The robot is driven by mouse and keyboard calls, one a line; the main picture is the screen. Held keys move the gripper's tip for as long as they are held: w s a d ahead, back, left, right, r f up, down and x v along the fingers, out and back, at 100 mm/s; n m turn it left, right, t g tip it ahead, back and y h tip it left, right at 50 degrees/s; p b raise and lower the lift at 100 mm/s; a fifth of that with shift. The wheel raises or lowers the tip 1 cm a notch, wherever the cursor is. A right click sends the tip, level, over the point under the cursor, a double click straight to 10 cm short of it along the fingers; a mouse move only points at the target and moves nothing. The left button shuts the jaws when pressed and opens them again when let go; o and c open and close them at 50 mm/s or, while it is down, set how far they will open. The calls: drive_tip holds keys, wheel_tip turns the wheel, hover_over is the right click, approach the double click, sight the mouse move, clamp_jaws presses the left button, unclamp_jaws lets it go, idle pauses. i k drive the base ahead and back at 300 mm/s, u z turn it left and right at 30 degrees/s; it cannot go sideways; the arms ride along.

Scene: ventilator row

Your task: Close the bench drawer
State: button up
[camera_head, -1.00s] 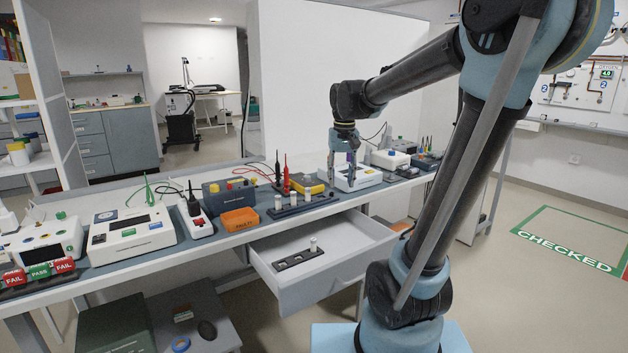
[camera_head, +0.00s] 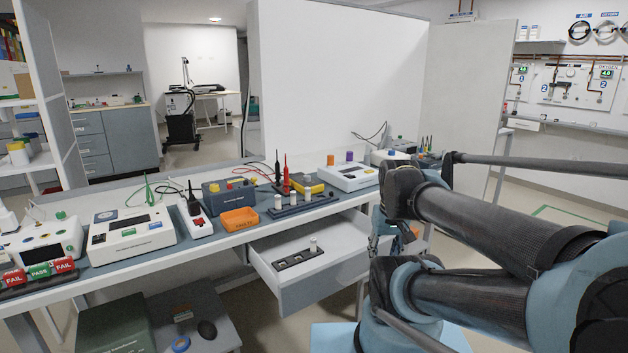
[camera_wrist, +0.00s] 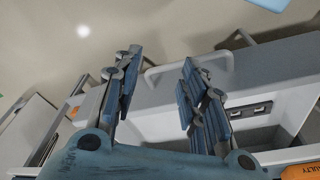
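The bench drawer (camera_head: 318,287) is pulled out from under the bench in the head view. Inside it lies a black rack (camera_head: 290,261) with one white-topped piece standing in it. In the wrist view, the drawer front (camera_wrist: 165,95) and its pale bar handle (camera_wrist: 160,70) show beyond my fingers. My gripper (camera_wrist: 160,75) is open and empty, its two fingers well apart, above and in front of the drawer front. I cannot tell whether it touches the handle. In the head view my gripper (camera_head: 378,240) is at the drawer's right end, partly hidden by my arm.
A lower shelf (camera_head: 205,320) stands left of the drawer. The floor in front shows some free room.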

sight(300, 279)
drive_tip(key=u, duration=0.2)
drive_tip(key=k, duration=0.5)
drive_tip(key=u, duration=0.6)
drive_tip(key=k, duration=0.8)
drive_tip(key=u, duration=0.25)
drive_tip(key=i, duration=0.75)
drive_tip(key=z, duration=0.05)
